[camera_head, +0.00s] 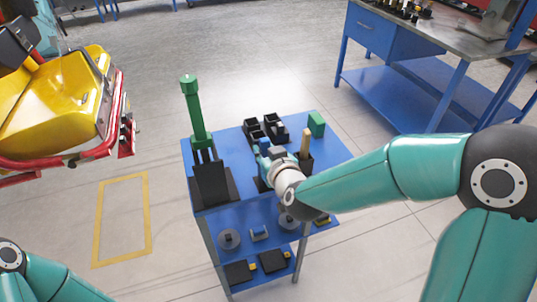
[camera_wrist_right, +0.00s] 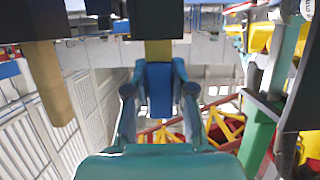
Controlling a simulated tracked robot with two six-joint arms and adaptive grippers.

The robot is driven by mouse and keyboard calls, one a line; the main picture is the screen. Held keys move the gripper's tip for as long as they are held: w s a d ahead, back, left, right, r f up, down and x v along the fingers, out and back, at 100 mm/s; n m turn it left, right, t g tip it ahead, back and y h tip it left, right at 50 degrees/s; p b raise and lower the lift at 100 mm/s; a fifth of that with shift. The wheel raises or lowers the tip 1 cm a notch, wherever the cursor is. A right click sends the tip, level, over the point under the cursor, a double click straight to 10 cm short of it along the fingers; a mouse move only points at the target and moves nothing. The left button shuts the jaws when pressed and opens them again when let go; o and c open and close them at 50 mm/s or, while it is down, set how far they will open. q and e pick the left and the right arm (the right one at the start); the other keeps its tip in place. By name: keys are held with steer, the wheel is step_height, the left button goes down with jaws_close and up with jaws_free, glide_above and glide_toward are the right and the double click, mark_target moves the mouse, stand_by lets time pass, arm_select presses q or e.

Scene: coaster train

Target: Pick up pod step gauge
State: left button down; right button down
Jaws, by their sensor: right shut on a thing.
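The pod step gauge appears to be the blue-handled piece (camera_wrist_right: 159,88) between the fingers in the right wrist view. A yellowish section joins its handle to a dark block, which looks like a holder. My right gripper (camera_head: 264,154) is over the blue cart's top (camera_head: 228,147) and is shut on this blue handle. In the right wrist view the two fingers (camera_wrist_right: 159,108) press on both sides of it. In the head view the gripper and wrist hide most of the gauge. My left gripper is out of view; only part of the left arm shows at the lower left.
A tall green tool (camera_head: 194,110) stands in a black holder left of the gripper. A wooden-handled tool (camera_head: 306,140) stands close on the right. Black bins (camera_head: 268,126) and a green block (camera_head: 316,123) lie behind. A yellow coaster car (camera_head: 60,100) is at left, a workbench (camera_head: 400,55) at right.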

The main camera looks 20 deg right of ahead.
steer(key=shift+r, duration=0.1)
steer(key=shift+r, duration=0.8)
step_height(320, 180, up, 18)
steer(key=p, duration=0.8)
steer(key=shift+r, duration=0.15)
